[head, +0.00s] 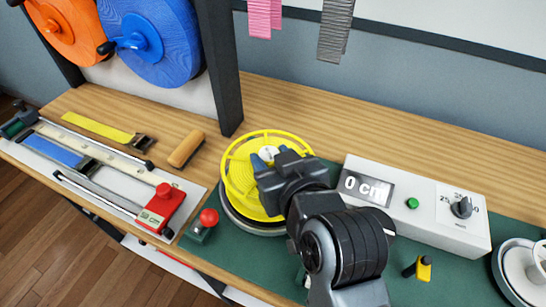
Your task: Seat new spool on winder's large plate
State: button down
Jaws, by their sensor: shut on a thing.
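A yellow spool (238,185) with an openwork top flange and yellow strap wound on it is near the middle of the bench. It is directly over a round grey plate (236,224), whose rim shows below its near left side. My gripper (266,157) reaches over the spool from the right, its blue-tipped fingers shut at the spool's pale hub (269,152). My wrist hides the spool's right side. I cannot tell whether the spool rests fully on the plate or sits slightly above it.
A control box (415,203) reading "0 cm" stands to the right. A red-knobbed switch (204,224) is at the plate's near left. A cutting rig (110,180) and wooden handle (187,149) lie left. Another round device (515,272) is cut off at right. A dark post (219,70) rises behind.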

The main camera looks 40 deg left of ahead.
jog(key=shift+f, duration=0.2)
dwell(0.3)
jog(key=c, duration=0.9)
grip_release()
jog(key=o, duration=0.4)
jog(key=shift+f, duration=0.15)
jog(key=shift+b+v, duration=0.55)
jog(key=shift+v, duration=3.4)
